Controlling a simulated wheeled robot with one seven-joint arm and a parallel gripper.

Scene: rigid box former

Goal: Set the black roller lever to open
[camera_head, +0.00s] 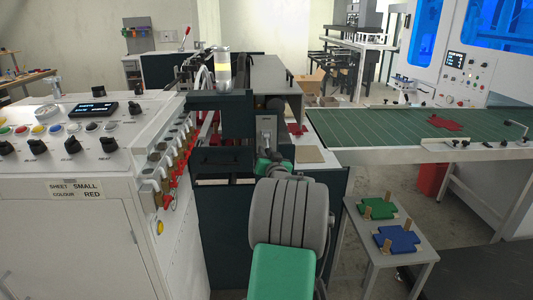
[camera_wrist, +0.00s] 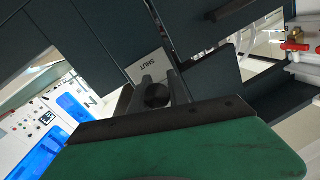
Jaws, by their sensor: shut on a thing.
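The black roller lever (camera_wrist: 156,94) shows in the wrist view as a dark round end between the two fingers of my gripper (camera_wrist: 160,90). My gripper is shut on it. A pale plate (camera_wrist: 147,64) marked "SHUT" lies just beyond the lever, on the dark machine face. Any other marking on the plate is hidden or out of view. In the head view, my arm reaches to the dark machine's front, and my gripper (camera_head: 267,150) is small there beside a pale plate. The lever itself cannot be made out in that view.
A white control cabinet (camera_head: 75,215) with knobs and red-handled valves (camera_head: 180,150) stands close on the left. At right is a green-topped table (camera_head: 385,128) with a red sheet. A small side table (camera_head: 352,235) holds a green and a blue piece.

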